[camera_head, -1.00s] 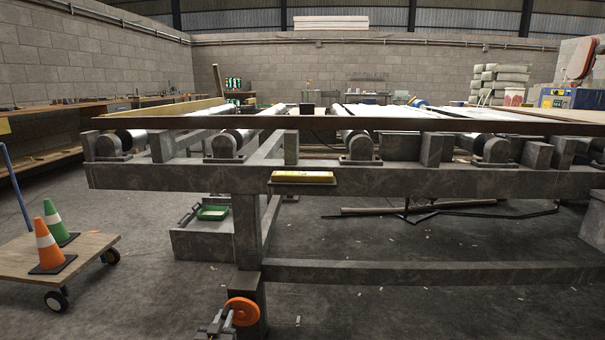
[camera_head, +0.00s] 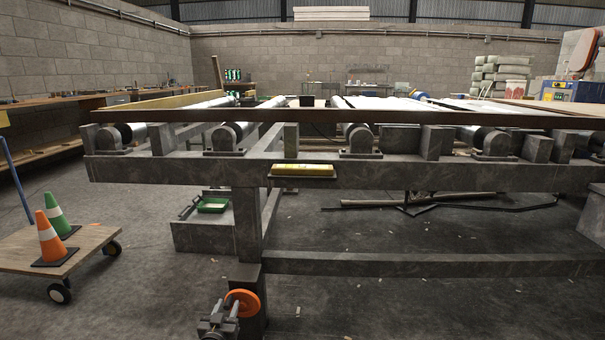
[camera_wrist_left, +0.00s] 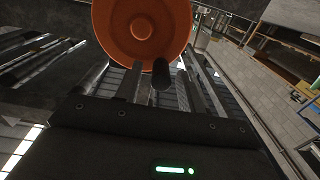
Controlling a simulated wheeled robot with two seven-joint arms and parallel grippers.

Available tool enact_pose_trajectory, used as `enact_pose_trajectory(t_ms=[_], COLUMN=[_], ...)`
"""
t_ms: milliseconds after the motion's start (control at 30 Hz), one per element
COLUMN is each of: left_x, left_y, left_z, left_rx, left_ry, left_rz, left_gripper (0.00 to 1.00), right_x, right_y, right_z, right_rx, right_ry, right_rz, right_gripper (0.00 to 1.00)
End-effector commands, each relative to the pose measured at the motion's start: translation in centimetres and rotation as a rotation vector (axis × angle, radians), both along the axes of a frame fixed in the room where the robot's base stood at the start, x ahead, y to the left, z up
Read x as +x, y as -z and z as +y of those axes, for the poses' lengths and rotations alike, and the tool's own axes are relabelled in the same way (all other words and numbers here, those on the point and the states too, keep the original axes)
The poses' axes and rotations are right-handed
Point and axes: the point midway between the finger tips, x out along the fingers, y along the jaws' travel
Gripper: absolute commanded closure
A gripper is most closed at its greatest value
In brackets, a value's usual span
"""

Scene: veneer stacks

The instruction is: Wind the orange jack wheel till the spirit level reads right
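The orange jack wheel (camera_head: 243,302) is on the lower part of the frame's front leg. It fills the top of the left wrist view (camera_wrist_left: 140,28), with a dark handle knob (camera_wrist_left: 161,74) sticking out from it. My left gripper (camera_head: 222,316) is just left of and below the wheel. In the wrist view its fingers (camera_wrist_left: 160,85) stand apart on either side of the knob, with gaps showing; I see no grip on it. The yellow spirit level (camera_head: 302,169) lies on a small dark shelf on the frame's front beam. Its bubble is too small to read. My right gripper is not visible.
The grey roller frame (camera_head: 420,177) spans the view, with a lower crossbar (camera_head: 430,264). A wooden trolley (camera_head: 80,244) with an orange cone (camera_head: 50,241) and a green cone (camera_head: 57,217) stands at left. The floor in front is clear.

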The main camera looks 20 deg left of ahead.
Motion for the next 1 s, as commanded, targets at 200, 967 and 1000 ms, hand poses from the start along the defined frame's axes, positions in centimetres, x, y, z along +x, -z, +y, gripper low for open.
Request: enact_pose_trajectory(t_ms=[200, 967, 1000], left_x=[0.0, -6.2, -6.4], left_y=[0.1, -0.1, 0.0], left_z=[0.0, -2.2, -2.2], left_rx=[-0.001, -0.001, -0.001], left_ry=[0.000, 0.000, 0.000], left_rz=[0.002, 0.004, 0.004], left_gripper=[0.58, 0.58, 0.58], right_x=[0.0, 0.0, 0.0], right_y=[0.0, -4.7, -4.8], right_z=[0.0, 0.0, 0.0], right_rx=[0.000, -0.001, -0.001], right_ry=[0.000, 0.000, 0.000], right_rz=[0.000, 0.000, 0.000], right_gripper=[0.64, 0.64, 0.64])
